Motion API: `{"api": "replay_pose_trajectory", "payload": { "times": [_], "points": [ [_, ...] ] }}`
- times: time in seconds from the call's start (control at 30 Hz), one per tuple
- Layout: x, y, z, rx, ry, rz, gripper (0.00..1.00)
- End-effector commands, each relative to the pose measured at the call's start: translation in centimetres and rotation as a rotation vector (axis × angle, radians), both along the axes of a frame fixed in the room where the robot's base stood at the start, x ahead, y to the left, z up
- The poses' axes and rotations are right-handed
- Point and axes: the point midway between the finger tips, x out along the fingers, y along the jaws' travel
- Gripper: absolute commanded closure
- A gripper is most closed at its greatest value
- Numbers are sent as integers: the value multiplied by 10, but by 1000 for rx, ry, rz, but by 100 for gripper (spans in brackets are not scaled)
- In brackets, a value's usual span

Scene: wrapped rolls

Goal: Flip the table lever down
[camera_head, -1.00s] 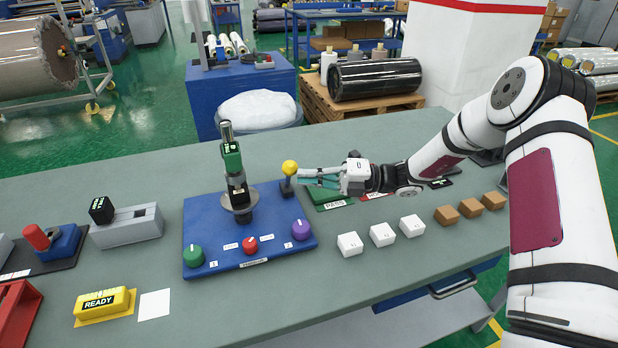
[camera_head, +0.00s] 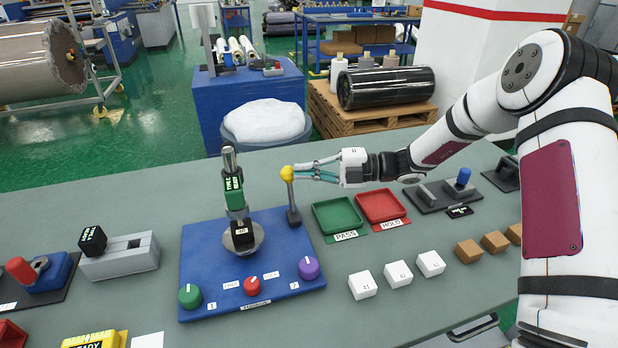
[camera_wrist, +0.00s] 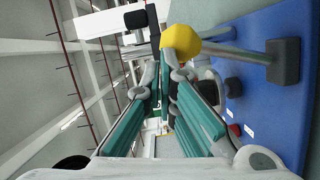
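The table lever has a yellow knob (camera_head: 287,173) on a grey shaft, rising from the back right corner of the blue panel (camera_head: 210,285). The shaft stands nearly upright in the head view. My gripper (camera_head: 297,171) reaches in from the right, with its fingertips at the knob. In the wrist view the knob (camera_wrist: 181,38) is right at the fingertips (camera_wrist: 164,66) and overlaps the right one. A narrow gap shows between the fingers. I cannot tell whether they grip the knob.
A green-and-black upright device (camera_head: 234,190) stands left of the lever. Green (camera_head: 338,215) and red (camera_head: 382,206) trays lie to the right. White blocks (camera_head: 398,274) and brown blocks (camera_head: 468,251) sit further forward. Coloured dials line the panel's front.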

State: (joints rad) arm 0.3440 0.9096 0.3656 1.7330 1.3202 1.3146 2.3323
Motion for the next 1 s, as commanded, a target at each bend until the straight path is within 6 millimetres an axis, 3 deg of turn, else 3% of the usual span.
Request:
{"api": "replay_pose_trajectory", "payload": {
  "times": [0.33, 1.0],
  "points": [
    [18, 6, -2, 1, -2, 2, 100],
    [20, 6, -2, 0, -1, 1, 100]
  ]
}}
